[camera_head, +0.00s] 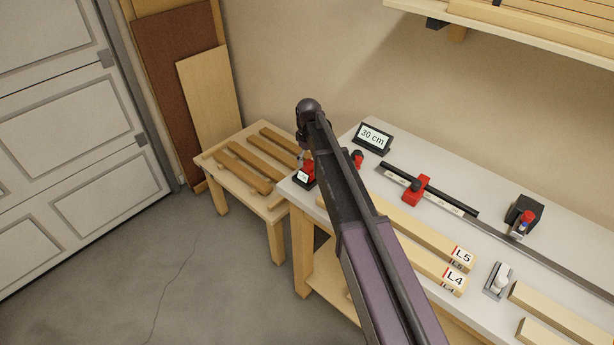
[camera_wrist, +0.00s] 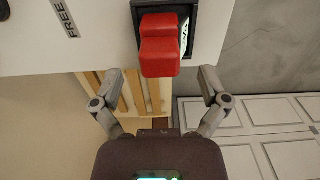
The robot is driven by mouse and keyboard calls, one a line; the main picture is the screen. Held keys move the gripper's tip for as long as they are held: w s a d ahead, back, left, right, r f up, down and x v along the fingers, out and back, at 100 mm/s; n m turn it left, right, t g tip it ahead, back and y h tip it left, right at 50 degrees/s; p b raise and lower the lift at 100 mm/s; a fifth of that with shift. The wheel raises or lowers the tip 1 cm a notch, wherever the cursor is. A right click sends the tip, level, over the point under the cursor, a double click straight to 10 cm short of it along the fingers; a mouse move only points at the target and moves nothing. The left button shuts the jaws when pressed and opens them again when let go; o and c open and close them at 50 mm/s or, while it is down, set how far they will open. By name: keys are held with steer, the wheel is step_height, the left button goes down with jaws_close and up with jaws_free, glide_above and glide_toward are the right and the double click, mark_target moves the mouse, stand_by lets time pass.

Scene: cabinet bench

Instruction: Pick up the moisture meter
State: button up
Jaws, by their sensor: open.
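The moisture meter appears to be the red block-shaped device (camera_head: 308,169) in a black holder (camera_head: 303,181) at the left corner of the bench. In the wrist view the red device (camera_wrist: 160,50) is at the top centre, with the black holder (camera_wrist: 190,12) behind it. My gripper (camera_wrist: 160,76) is open, with one finger on each side of the red device's near end and visible gaps on both sides. It holds nothing. In the head view my arm hides most of the gripper and part of the device.
The grey bench top (camera_head: 440,182) carries a "30 cm" display (camera_head: 373,138), a rail with a red stop (camera_head: 416,189), labelled wood strips (camera_head: 430,235) and a black-and-red device (camera_head: 523,214). A low wooden table (camera_head: 222,170) with slats stands left. Floor is clear at left.

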steer(key=shift+f+b, duration=1)
steer(key=shift+f, duration=0.3)
jaws_close()
steer(key=shift+r, duration=0.2)
step_height(320, 180, up, 4)
steer(key=p, duration=0.4)
steer(key=shift+f, duration=0.2)
steer(key=s+d, duration=0.3)
steer(key=s, duration=0.4)
steer(key=s+d+r+p, duration=0.1)
steer(key=s+d, duration=0.1)
steer(key=s, duration=0.6)
steer(key=shift+d, duration=0.4)
steer(key=c, duration=0.6)
jaws_free()
jaws_close()
